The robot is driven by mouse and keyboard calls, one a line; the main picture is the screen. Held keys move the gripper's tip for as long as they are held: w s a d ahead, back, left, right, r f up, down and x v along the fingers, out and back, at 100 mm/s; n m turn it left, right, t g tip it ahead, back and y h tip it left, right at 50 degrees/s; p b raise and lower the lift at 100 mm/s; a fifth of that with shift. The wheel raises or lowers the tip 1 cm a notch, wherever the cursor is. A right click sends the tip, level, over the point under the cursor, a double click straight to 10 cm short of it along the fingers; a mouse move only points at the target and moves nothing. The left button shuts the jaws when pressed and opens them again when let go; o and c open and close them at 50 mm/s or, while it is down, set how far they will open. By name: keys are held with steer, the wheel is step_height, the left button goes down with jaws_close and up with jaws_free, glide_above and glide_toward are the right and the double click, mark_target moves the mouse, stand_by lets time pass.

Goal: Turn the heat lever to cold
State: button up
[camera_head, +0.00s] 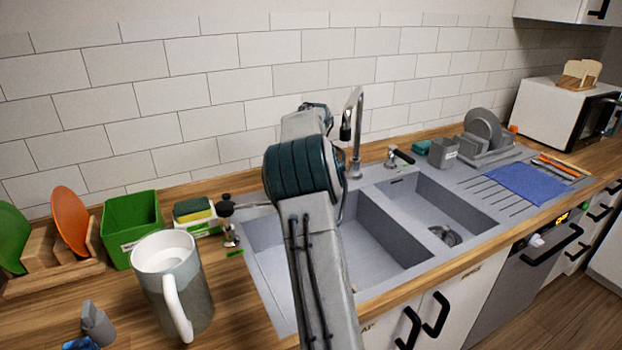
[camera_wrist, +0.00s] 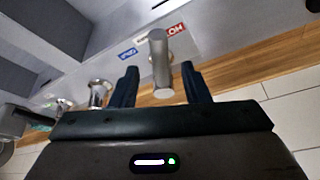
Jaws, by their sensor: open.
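The heat lever (camera_wrist: 161,62) is a metal cylinder in the wrist view. It stands on the grey sink's rear edge, close to the red HOT label (camera_wrist: 174,30). A blue label (camera_wrist: 127,53), its text too small to read surely, lies to its left. My gripper (camera_wrist: 160,71) is open, with one dark finger on each side of the lever and a visible gap on both sides. In the head view my arm hides the gripper, and I cannot make out the lever there.
The chrome faucet (camera_head: 356,130) and a black-handled tap part (camera_head: 400,155) stand right of my arm. A black-knobbed fitting (camera_head: 226,207), a sponge holder (camera_head: 194,214) and a grey-white jug (camera_head: 178,280) are on the left. The tiled wall (camera_head: 180,95) is close behind.

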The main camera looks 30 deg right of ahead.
steer(key=v, duration=0.9)
steer(key=shift+r, duration=0.35)
steer(key=shift+a, duration=0.1)
